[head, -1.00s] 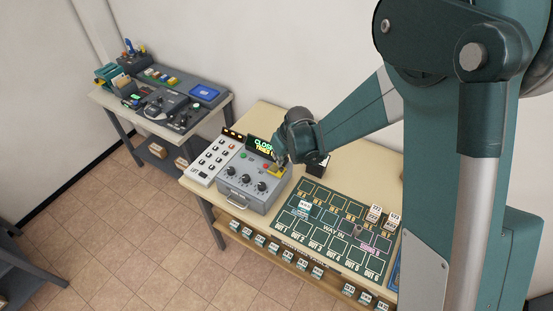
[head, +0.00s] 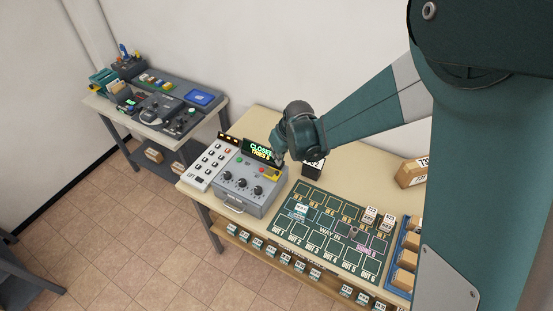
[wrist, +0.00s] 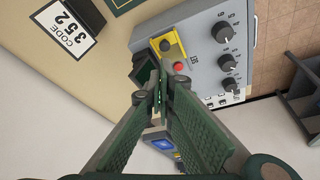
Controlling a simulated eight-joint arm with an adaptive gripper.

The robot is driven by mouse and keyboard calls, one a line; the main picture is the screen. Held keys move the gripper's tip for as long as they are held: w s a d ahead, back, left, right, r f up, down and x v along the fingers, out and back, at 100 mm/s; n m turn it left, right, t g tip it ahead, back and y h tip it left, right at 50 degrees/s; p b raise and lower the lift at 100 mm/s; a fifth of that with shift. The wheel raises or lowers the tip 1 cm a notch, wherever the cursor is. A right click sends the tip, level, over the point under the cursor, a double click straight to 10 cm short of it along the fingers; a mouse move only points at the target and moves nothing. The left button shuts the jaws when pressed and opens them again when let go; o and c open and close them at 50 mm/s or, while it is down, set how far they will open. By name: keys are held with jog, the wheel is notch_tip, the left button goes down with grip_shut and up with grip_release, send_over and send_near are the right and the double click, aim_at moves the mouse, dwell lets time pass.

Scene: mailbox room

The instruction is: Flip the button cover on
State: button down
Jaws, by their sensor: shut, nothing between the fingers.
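The grey control box (head: 247,187) sits on the near table, with black knobs and a small red button (wrist: 179,67). The yellow button housing (wrist: 176,50) is on its top edge and shows a dark round part in its middle; it also shows in the head view (head: 272,176). I cannot tell whether its cover is raised or lowered. My gripper (wrist: 163,82) is shut and empty. In the wrist view its fingertips appear just below the yellow housing, beside the red button. In the head view my gripper (head: 279,162) is over the back right corner of the box; contact cannot be told.
A lit display (head: 259,151) stands behind the box, close to my gripper. A black code stand (head: 313,168) is close on the right. A green board (head: 330,231) with small blocks covers the table's middle.

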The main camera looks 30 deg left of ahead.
jog(key=shift+p+v, duration=0.45)
jog(key=shift+v, duration=1.75)
jog(key=shift+a, duration=0.1)
jog(key=shift+w, duration=0.1)
jog(key=d+r+m+t+h+b, duration=0.1)
jog(key=d+r+m+b, duration=0.3)
jog(key=d, duration=1.2)
jog(key=d+r+m+t+b, duration=0.2)
jog(key=d+r+b, duration=0.35)
jog(key=d, duration=0.95)
jog(key=s+d+f+m+t+h+b, duration=0.1)
jog(key=s+d+f+m+b, duration=0.1)
jog(key=s+d, duration=0.6)
jog(key=s+d+f+m+t+h+b, duration=0.1)
jog(key=s+d+m+b, duration=0.3)
jog(key=s+d, duration=0.5)
jog(key=d+f+b, duration=0.1)
jog(key=d+b, duration=0.1)
jog(key=d, duration=0.6)
jog(key=shift+s+d+f+m+h, duration=0.2)
jog(key=shift+d+f+m+h, duration=0.1)
jog(key=shift+f, duration=0.1)
